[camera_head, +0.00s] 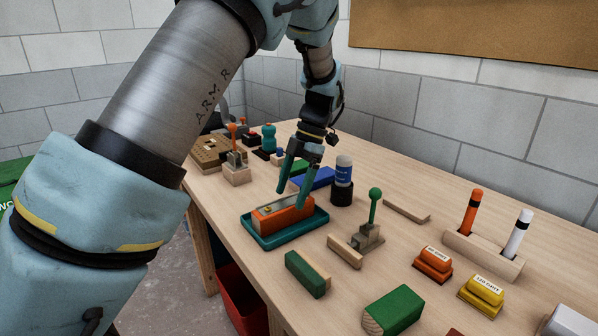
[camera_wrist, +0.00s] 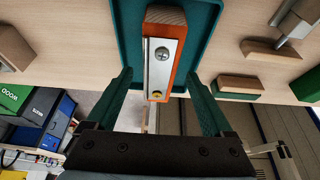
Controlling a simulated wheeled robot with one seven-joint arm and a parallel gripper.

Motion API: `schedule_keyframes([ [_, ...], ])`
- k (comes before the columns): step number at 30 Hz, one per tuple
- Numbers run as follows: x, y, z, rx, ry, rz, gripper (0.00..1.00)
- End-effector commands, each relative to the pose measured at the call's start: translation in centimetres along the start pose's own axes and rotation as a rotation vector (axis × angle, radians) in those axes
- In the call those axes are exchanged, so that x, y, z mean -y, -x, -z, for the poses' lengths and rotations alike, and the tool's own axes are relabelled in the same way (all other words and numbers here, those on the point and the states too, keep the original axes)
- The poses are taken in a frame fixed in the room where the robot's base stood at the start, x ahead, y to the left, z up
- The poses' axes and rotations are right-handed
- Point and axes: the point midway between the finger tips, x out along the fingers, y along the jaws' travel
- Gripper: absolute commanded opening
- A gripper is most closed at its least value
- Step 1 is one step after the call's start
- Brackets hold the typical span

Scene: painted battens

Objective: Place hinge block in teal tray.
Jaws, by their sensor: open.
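The hinge block is an orange wooden block (camera_head: 283,214) with a metal plate and screws on it. It lies in the teal tray (camera_head: 259,239) near the table's left edge. In the wrist view the block (camera_wrist: 164,60) lies lengthwise in the tray (camera_wrist: 207,35), with its near end between my fingers. My gripper (camera_head: 290,197) is open above the tray, one finger on each side of the block. It also shows in the wrist view (camera_wrist: 160,85), with gaps between the fingers and the block. No finger visibly grips the block.
A blue-labelled cylinder (camera_head: 343,180) and a blue block (camera_head: 315,179) stand behind. A red bin (camera_head: 242,300) is below the table edge.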

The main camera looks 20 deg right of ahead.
Motion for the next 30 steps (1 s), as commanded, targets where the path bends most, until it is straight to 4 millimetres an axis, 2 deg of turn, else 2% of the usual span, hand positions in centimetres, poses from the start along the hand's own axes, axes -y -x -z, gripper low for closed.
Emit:
schedule_keyframes([
  [3,0.0,2.5,-0.2,0.004,-0.001,-0.002,0.86],
  [9,0.0,5.8,-0.1,0.001,-0.001,-0.001,0.86],
  [16,0.0,7.1,0.0,-0.001,-0.001,0.000,0.86],
  [20,-0.1,7.1,0.1,0.000,-0.004,0.002,0.86],
  [23,-1.0,6.5,1.1,0.015,-0.046,0.014,0.86],
  [26,-2.9,5.0,3.4,0.056,-0.165,0.036,0.86],
  [30,-5.7,1.6,8.3,0.154,-0.429,0.042,0.86],
])
